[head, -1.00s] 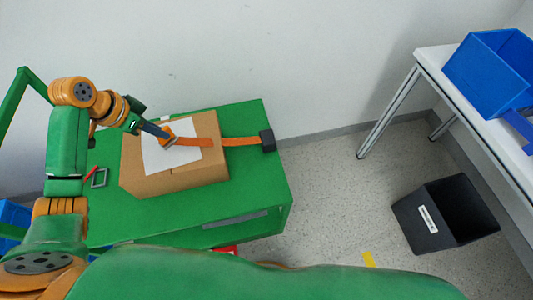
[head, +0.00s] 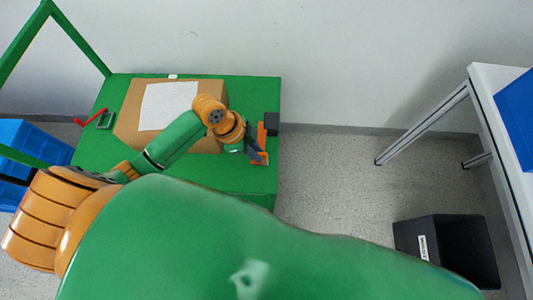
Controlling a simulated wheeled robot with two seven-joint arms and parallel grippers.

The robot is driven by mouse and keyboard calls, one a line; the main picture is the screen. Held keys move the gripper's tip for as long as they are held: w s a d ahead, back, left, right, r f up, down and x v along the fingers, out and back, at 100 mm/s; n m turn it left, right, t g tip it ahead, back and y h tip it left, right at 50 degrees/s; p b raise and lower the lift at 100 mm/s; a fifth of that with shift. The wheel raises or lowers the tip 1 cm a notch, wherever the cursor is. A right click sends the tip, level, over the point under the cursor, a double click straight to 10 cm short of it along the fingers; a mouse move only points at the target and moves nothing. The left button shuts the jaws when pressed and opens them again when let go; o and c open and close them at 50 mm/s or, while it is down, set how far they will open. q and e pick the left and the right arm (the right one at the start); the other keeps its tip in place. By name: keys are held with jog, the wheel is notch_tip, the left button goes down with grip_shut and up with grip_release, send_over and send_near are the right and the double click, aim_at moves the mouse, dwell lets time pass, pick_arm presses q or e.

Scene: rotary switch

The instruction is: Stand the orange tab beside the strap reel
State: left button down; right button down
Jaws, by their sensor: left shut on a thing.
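The strap reel (head: 272,123) is a dark block at the right edge of the green table. My left gripper (head: 256,154) is just below and left of it, shut on the orange tab (head: 263,158). Jaws and wrist partly hide the tab, and I cannot tell whether it touches the tabletop. A short orange strap piece (head: 261,132) shows between the tab and the reel's left side. My right gripper is out of view.
A cardboard box (head: 126,128) with a white sheet (head: 167,105) stands on the green table (head: 95,155). A red handle (head: 90,117) and dark frame (head: 105,120) lie left of it. A black bin (head: 425,240) is on the floor right.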

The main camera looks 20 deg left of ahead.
aim_at(266, 155)
pick_arm(q)
jog(key=w+f, duration=0.1)
jog(key=w+d+f+b, duration=0.1)
jog(key=f, duration=0.1)
jog(key=w+f, duration=0.1)
jog(key=shift+w+d+f, duration=0.15)
jog(key=shift+d+f, duration=0.2)
jog(key=shift+f, duration=0.05)
notch_tip(266, 155, down, 3)
jog(key=shift+a+r, duration=0.1)
jog(key=shift+b, duration=0.35)
jog(key=c, duration=0.9)
grip_release()
